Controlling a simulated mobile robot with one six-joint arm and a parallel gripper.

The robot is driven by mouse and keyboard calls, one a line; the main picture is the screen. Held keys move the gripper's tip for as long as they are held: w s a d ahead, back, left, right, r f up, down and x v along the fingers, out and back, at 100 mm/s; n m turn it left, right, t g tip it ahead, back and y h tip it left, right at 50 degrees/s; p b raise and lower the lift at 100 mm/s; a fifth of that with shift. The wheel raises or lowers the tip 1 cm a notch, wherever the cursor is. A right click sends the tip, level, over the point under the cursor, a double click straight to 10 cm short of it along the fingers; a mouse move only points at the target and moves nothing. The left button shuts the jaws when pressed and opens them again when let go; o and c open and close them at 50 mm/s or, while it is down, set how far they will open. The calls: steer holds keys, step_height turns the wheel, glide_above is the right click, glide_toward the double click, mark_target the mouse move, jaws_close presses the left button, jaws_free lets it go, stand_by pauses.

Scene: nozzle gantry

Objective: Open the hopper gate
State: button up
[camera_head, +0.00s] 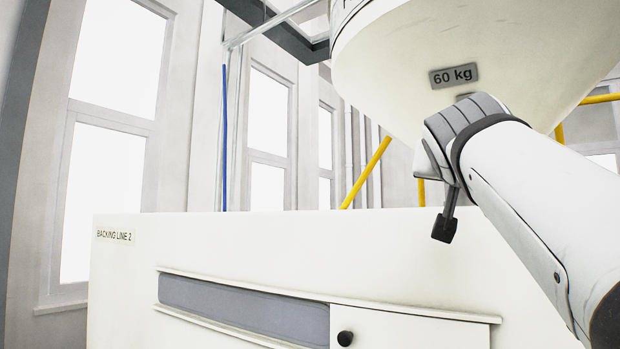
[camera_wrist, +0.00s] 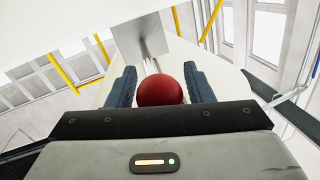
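The hopper (camera_head: 480,70) is a large cream cone with a "60 kg" label, at the upper right in the head view. In the wrist view, a red ball-shaped knob (camera_wrist: 162,91) sits between the two blue-grey fingers of my gripper (camera_wrist: 161,82). A thin pale rod runs from behind the knob towards a grey plate (camera_wrist: 143,36) on the cream surface. The fingers stand on either side of the knob, very close to it. I cannot tell if they press on it. In the head view, my arm hides the knob and the fingers.
A dark overhead beam (camera_head: 280,30) runs at the top. Windows line the left wall.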

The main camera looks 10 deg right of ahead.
steer(key=shift+o, duration=0.9)
steer(key=shift+s, duration=0.1)
steer(key=b+v, duration=0.2)
steer(key=v, duration=0.6)
steer(key=shift+b, duration=0.3)
steer(key=shift+d, duration=0.1)
steer(key=w+a+f+n+g+y, duration=0.2)
steer(key=f, duration=0.8)
steer(key=w+a+f+n+g+y, duration=0.1)
steer(key=w+f+g+y, duration=0.15)
steer(key=f, duration=0.75)
steer(key=w+a+f+n+g+y, duration=0.1)
steer(key=w+a+f+n, duration=0.1)
steer(key=f, duration=0.8)
steer(key=s+a+f+n+g+y, duration=0.1)
steer(key=s+a+f+g, duration=0.1)
steer(key=f, duration=0.7)
steer(key=s+a+f+n+g+y, duration=0.1)
steer(key=s+f, duration=0.4)
steer(key=f, duration=0.5)
steer(key=s+a+f+n+g+y, duration=0.1)
steer(key=s+a+f+g+y, duration=0.1)
steer(key=f, duration=0.8)
steer(key=shift+s+a+n+g, duration=0.3)
steer(key=shift+s+a+g, duration=0.6)
steer(key=shift+s, duration=0.25)
